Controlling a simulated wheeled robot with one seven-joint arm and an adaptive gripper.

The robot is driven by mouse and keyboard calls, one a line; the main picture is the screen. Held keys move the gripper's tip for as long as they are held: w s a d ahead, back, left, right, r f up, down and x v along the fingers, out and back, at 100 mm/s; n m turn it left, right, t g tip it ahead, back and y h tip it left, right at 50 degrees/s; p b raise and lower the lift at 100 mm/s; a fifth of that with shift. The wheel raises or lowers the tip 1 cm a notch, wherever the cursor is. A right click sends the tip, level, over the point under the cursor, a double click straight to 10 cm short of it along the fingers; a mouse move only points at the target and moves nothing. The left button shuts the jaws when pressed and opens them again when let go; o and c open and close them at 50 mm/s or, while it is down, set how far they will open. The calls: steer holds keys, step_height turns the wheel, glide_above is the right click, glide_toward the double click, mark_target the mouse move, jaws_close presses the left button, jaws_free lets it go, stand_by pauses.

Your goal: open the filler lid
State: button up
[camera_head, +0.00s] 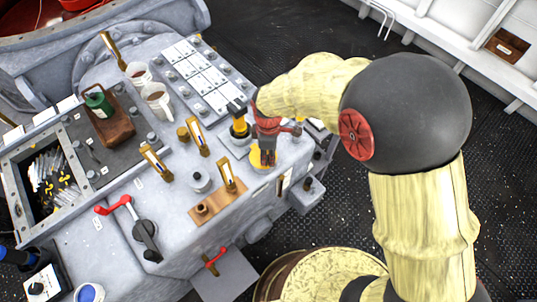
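A round yellow piece (257,163), which may be the filler lid, sits at the right end of the grey console top. It looks closed, but much of it is hidden behind my gripper. My gripper (268,160) is red with dark fingers. It points down at the yellow piece from above. I cannot tell whether the fingers touch it or how far apart they are.
A yellow-and-black fitting (239,125) stands close to the left of my gripper. Mugs (157,98) and a brown caddy (112,127) stand behind. Dark deck lies right.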

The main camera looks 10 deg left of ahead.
jaws_close()
steer(key=shift+r+p, duration=0.15)
steer(key=shift+p, duration=0.2)
stand_by(0.3)
